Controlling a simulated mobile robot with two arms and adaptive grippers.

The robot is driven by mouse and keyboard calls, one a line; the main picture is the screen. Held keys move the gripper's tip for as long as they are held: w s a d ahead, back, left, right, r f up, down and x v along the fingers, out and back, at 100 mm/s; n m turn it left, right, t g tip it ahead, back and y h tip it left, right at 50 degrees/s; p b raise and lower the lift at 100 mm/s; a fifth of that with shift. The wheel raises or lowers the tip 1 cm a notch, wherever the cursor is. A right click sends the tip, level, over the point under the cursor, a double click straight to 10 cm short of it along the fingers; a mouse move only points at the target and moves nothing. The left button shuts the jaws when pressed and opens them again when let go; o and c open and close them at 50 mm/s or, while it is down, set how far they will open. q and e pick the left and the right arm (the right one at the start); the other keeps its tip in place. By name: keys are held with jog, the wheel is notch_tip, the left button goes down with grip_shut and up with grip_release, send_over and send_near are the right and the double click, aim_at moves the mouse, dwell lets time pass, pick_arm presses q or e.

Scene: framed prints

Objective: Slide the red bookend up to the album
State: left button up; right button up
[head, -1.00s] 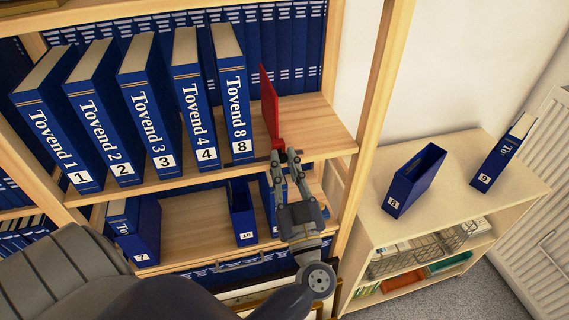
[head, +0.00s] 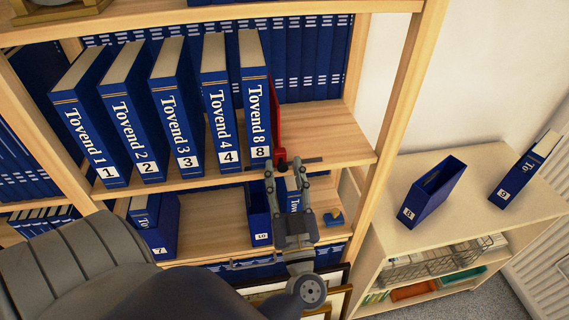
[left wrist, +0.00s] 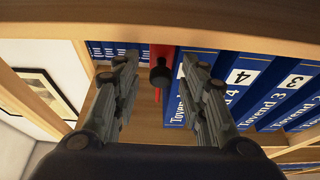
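The red bookend (head: 276,115) stands upright on the shelf, just right of the blue album marked 8 (head: 257,95). I see no clear gap between them in the head view, but cannot tell whether they touch. In the left wrist view the bookend (left wrist: 161,60) shows as a red strip with a dark knob in front, beside the album (left wrist: 176,104). My left gripper (head: 284,168) is at the shelf's front edge, before the bookend. Its fingers (left wrist: 157,72) are apart on either side of the knob, with space at both sides. My right gripper is not in view.
Several blue albums (head: 178,110) lean left of album 8. The shelf board (head: 325,135) is bare to the right, up to the wooden upright (head: 400,110). A low cabinet (head: 460,200) on the right holds blue cases. Framed pictures (head: 335,300) stand below.

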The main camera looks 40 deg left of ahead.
pick_arm(q)
jog(key=shift+s+d, duration=0.15)
jog(key=v, duration=0.7)
jog(key=shift+f, duration=0.15)
